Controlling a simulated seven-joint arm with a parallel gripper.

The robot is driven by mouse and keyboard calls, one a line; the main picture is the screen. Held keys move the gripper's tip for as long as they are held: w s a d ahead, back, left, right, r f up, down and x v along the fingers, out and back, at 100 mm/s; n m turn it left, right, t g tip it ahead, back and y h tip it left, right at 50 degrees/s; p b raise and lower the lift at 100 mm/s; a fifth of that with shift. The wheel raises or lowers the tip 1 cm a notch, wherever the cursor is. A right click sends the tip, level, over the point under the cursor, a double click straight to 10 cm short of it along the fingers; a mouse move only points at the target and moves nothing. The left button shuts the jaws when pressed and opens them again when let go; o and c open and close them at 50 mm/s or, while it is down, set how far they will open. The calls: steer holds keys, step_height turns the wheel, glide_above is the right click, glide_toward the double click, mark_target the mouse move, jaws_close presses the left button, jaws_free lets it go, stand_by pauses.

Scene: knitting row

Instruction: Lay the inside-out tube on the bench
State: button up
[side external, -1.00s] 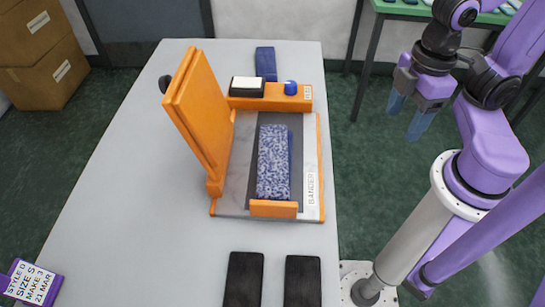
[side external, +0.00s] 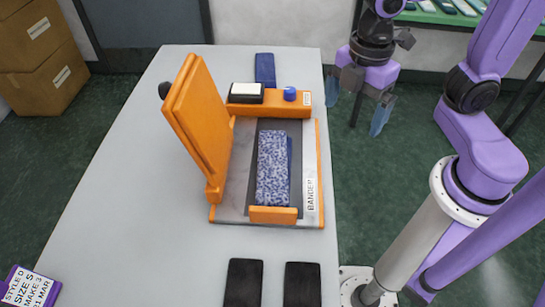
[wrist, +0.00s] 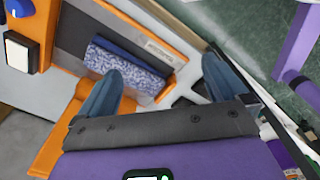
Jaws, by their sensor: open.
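A blue-and-white speckled tube (side external: 272,168) lies flat on the bed of the orange bander (side external: 268,215), with a plain blue strip showing along its right edge. The speckled tube also shows in the wrist view (wrist: 125,65), beyond my left finger. A plain blue tube (side external: 265,69) lies on the grey bench (side external: 130,170) behind the bander. I cannot tell for sure which one is inside out. My gripper (side external: 357,110) is open and empty, its fingers apart, off the bench's right edge and right of the bander. Its blue fingers show in the wrist view (wrist: 163,75).
The bander's orange lid (side external: 197,125) stands raised on the left. A black-and-white pad (side external: 246,92) and a blue button (side external: 290,93) sit at its back. Two black pads (side external: 243,282) lie at the front. A purple tag (side external: 30,286) stands front left. The bench's left side is clear.

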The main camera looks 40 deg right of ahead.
steer(key=w+a+n, duration=0.8)
steer(key=w+n, duration=0.1)
steer(key=w, duration=0.3)
glide_above(273, 155)
step_height(273, 155, down, 11)
steer(key=shift+s+r, duration=0.1)
steer(key=shift+r, duration=0.05)
steer(key=shift+f, duration=3.2)
steer(key=shift+c, duration=0.3)
steer(key=c, duration=1)
